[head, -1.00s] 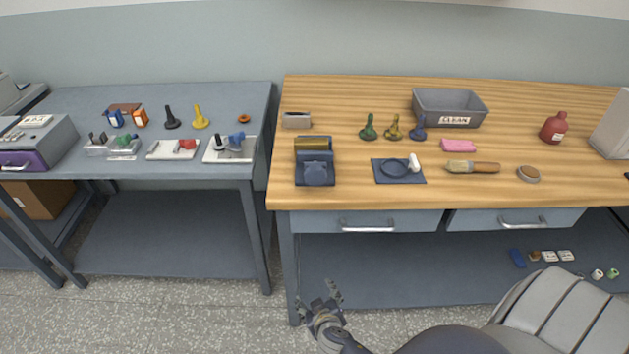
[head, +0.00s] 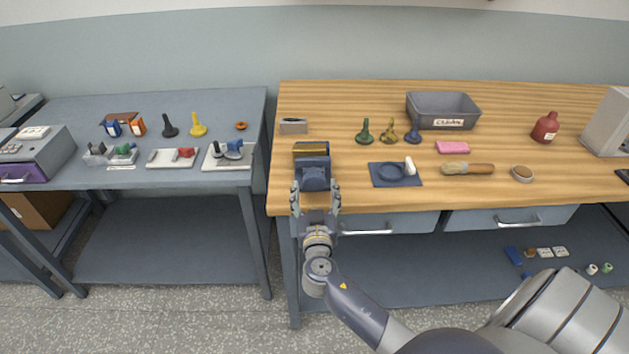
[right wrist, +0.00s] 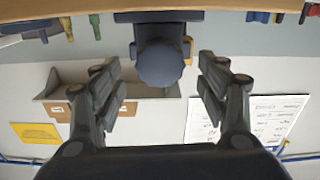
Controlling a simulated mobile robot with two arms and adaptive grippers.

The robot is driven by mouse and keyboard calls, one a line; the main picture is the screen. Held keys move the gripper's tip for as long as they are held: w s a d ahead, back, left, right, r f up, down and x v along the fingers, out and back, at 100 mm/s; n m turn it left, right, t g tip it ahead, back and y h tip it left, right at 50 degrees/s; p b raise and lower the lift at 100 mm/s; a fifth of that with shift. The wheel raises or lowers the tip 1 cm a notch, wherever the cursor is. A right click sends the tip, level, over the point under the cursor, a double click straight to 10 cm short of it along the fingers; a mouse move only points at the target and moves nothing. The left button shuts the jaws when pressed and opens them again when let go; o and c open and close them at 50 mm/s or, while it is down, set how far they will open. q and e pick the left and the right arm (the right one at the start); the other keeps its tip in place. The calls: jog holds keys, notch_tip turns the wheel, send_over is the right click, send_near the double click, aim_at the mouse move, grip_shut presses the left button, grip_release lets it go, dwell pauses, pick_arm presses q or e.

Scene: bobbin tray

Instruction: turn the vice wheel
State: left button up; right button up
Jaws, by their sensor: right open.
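The vice (head: 312,160) sits near the front left edge of the wooden bench, with a brass-coloured part at its back and a dark blue front. In the right wrist view the round dark blue vice wheel (right wrist: 162,66) faces the camera at the top middle. My right gripper (head: 316,199) is right in front of the vice, at the bench edge. Its fingers are open and empty, one on each side of the wheel in the right wrist view, with clear gaps; I see no contact. My left gripper is not in view.
A blue mat (head: 402,182) with a ring and white piece lies right of the vice. A metal block (head: 293,126) stands behind it. A brush (head: 467,169), a pink block (head: 452,147) and a grey bin (head: 442,110) are further right. Drawer handles (head: 367,232) project below the bench edge.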

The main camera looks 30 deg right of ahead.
aim_at(314, 180)
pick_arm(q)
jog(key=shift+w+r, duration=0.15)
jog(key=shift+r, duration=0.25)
pick_arm(e)
jog(key=shift+x, duration=1.35)
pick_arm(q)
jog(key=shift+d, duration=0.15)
pick_arm(e)
jog(key=shift+c, duration=0.4)
jog(key=c, duration=1)
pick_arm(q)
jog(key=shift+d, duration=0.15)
